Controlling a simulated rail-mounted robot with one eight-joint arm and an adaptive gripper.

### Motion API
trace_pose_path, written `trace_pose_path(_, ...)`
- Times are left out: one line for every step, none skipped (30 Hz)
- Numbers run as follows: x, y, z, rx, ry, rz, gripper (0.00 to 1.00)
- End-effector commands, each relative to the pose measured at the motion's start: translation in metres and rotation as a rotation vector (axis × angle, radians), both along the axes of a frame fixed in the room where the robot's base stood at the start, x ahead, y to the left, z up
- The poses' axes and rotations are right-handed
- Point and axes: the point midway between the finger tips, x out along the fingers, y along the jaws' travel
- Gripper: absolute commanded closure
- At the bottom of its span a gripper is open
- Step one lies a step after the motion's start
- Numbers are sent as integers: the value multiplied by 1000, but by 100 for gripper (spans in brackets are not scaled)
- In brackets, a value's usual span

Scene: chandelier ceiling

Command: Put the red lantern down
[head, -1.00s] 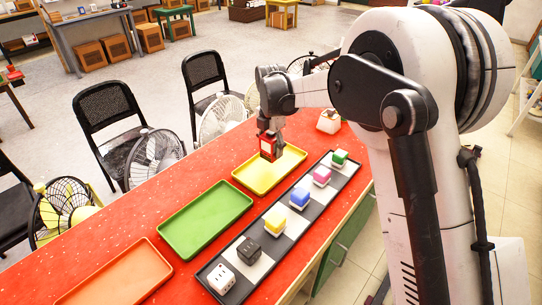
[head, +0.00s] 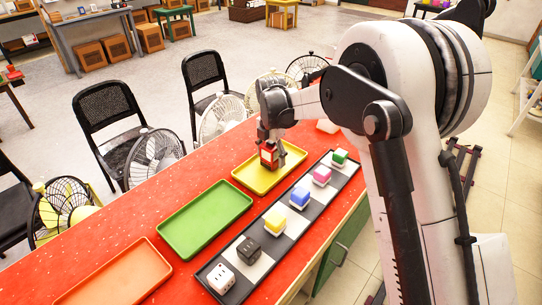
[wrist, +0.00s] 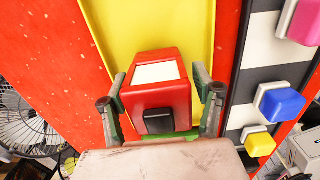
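The red lantern (head: 269,155), with a pale panel and a dark square part, stands upright on the yellow tray (head: 250,182), seemingly resting on it. In the wrist view the lantern (wrist: 156,88) sits between my two fingers, over the yellow tray (wrist: 140,28). My gripper (head: 271,152) is around the lantern from above. Its fingers are spread, with a narrow gap showing at the right finger in the wrist view. The lantern's underside is hidden.
A green tray (head: 205,218) and an orange tray (head: 118,275) lie on the red counter. A black-and-white checkered strip (head: 272,240) with several coloured cubes runs close along the right. Chairs and fans stand beyond the counter's left edge.

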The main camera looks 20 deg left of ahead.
Motion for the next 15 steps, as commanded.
trace_pose_path(0, 0, 0, 0, 0, 0, 37)
trace_pose_path(0, 0, 0, 0, 0, 0, 37)
trace_pose_path(0, 0, 1, 0, 0, 0, 37)
trace_pose_path(0, 0, 2, 0, 0, 0, 37)
trace_pose_path(0, 0, 3, 0, 0, 0, 37)
trace_pose_path(0, 0, 6, 0, 0, 0, 37)
trace_pose_path(0, 0, 9, 0, 0, 0, 37)
trace_pose_path(0, 0, 13, 0, 0, 0, 37)
trace_pose_path(0, 0, 19, 0, 0, 0, 37)
trace_pose_path(0, 0, 24, 0, 0, 0, 37)
trace_pose_path(0, 0, 30, 0, 0, 0, 37)
trace_pose_path(0, 0, 38, 0, 0, 0, 37)
trace_pose_path(0, 0, 45, 0, 0, 0, 37)
trace_pose_path(0, 0, 51, 0, 0, 0, 37)
trace_pose_path(0, 0, 59, 0, 0, 0, 37)
